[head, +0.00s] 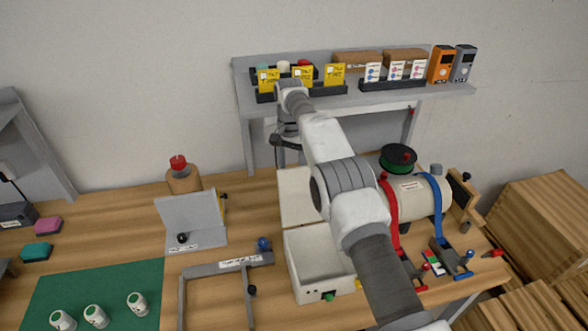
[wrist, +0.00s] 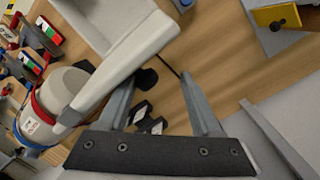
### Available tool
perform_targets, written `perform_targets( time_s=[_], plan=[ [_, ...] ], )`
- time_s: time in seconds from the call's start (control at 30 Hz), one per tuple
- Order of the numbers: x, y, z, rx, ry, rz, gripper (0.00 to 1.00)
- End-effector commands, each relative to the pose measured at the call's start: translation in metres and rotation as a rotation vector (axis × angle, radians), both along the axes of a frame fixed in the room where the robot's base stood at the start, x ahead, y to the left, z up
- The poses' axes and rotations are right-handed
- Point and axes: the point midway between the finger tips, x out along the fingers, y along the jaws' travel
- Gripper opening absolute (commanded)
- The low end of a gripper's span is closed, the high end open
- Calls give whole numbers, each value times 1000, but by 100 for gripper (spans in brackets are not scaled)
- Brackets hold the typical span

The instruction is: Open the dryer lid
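A white open-topped box (head: 318,268), which looks like the dryer, stands on the bench in the head view, with a green knob on its front. Its white lid (head: 295,196) appears raised, standing up at the back of the box. In the wrist view a thick white slab, apparently the lid (wrist: 125,65), crosses the left side in front of my left finger. In the head view my gripper (head: 285,143) is above and behind the lid, below the shelf. I cannot tell whether it touches the lid.
A cream cylinder with red and blue straps (head: 412,200) lies right of the box. A shelf (head: 350,98) with cards and boxes hangs behind my arm. A grey stand (head: 190,217) and grey bracket (head: 215,268) are at left. My arm hides part of the box.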

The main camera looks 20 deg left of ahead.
Motion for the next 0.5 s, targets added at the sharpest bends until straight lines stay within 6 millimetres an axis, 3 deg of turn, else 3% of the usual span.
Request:
perform_targets(
  time_s=[0.5],
  plan=[
    [2,-3,5,-4,-5,-4,62]
  ],
)
